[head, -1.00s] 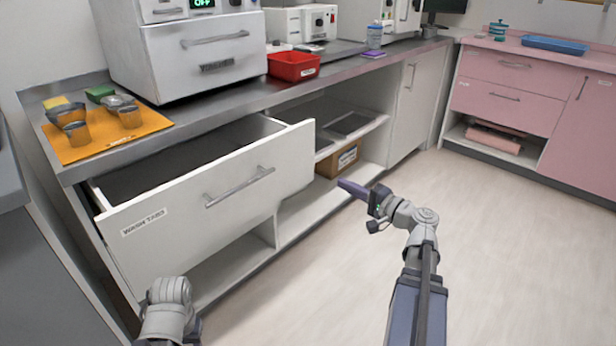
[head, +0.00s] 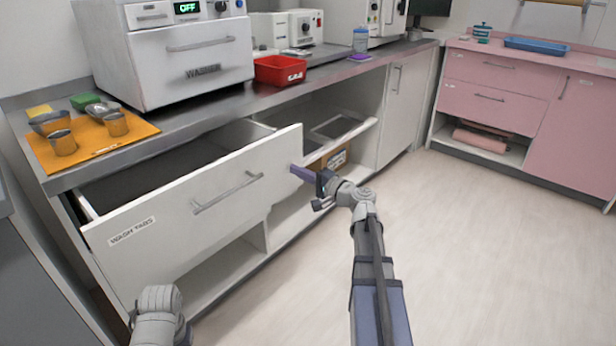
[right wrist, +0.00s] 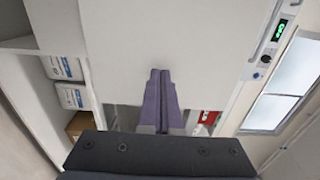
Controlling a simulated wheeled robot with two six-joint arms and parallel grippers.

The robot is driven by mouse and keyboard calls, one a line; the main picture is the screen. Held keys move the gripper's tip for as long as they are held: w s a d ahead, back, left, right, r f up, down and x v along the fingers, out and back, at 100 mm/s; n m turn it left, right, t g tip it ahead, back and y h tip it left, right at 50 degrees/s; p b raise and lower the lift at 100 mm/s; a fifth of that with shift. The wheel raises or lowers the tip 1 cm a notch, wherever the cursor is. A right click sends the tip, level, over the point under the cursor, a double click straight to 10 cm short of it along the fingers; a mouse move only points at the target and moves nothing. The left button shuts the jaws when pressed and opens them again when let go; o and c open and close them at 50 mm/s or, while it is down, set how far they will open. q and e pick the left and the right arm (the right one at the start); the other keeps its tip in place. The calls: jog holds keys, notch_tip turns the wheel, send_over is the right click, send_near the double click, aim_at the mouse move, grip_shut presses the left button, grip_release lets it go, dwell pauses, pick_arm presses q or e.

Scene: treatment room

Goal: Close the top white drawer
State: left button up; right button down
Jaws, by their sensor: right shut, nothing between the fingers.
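The top white drawer (head: 160,222), labelled "WASH TABS", is pulled out of the counter unit, and its dark inside shows. A bar handle (head: 228,192) runs across its front. My right gripper (head: 297,172) is shut and empty, at the right end of the drawer front. In the right wrist view its fingers (right wrist: 160,78) point at a plain white panel (right wrist: 160,40); I cannot tell whether they touch it. My left arm shows at the lower left of the head view, but its gripper fingers are not visible.
The metal counter (head: 180,125) above holds an orange mat (head: 90,147) with metal cups, a white appliance (head: 180,65) and a red bin (head: 280,71). Open shelving with a cardboard box (head: 336,160) lies beside the drawer. Pink cabinets (head: 495,95) stand at the right. The floor between is clear.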

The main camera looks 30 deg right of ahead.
aim_at(282, 164)
jog(key=shift+w+a, duration=0.1)
jog(key=shift+w, duration=0.2)
jog(key=x, duration=2)
jog(key=shift+w+f, duration=0.1)
jog(key=shift+w, duration=0.3)
jog(key=shift+w, duration=0.1)
jog(key=shift+s, duration=0.4)
jog(key=v, duration=0.5)
jog(key=shift+s, duration=0.35)
pick_arm(q)
jog(key=shift+s+d, duration=0.35)
jog(key=shift+d, duration=0.5)
pick_arm(e)
jog(key=v, duration=0.8)
jog(key=shift+s, duration=0.15)
